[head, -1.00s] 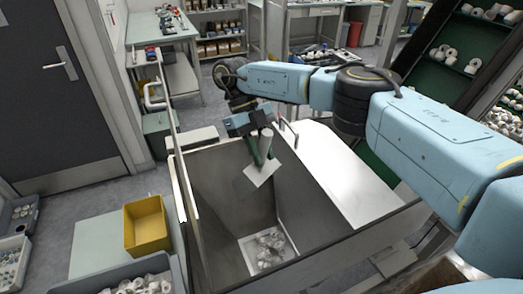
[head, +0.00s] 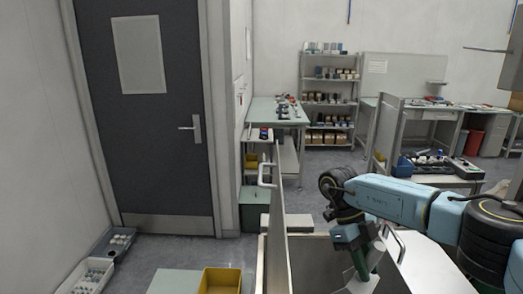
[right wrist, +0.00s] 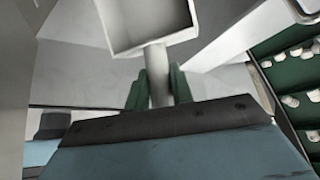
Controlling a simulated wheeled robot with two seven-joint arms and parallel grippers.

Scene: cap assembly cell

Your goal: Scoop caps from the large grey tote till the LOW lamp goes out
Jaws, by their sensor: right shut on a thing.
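My right gripper (head: 366,262) is low in the head view, at the hopper's top opening. Its green fingers (right wrist: 159,92) are shut on the pale handle (right wrist: 158,72) of a scoop in the right wrist view. The scoop's square pan (right wrist: 148,22) looks empty there. In the head view, part of the scoop pan (head: 348,279) shows below the fingers, cut by the frame. My left gripper is out of view. The large grey tote is not in the head view now. I see no LOW lamp.
The hopper's raised side panel (head: 279,235) stands left of my right gripper. A yellow bin (head: 220,281) is at bottom left of it. Small totes (head: 84,278) lie on the floor by the dark door (head: 145,110). A workbench (head: 276,112) and shelves (head: 331,95) stand behind.

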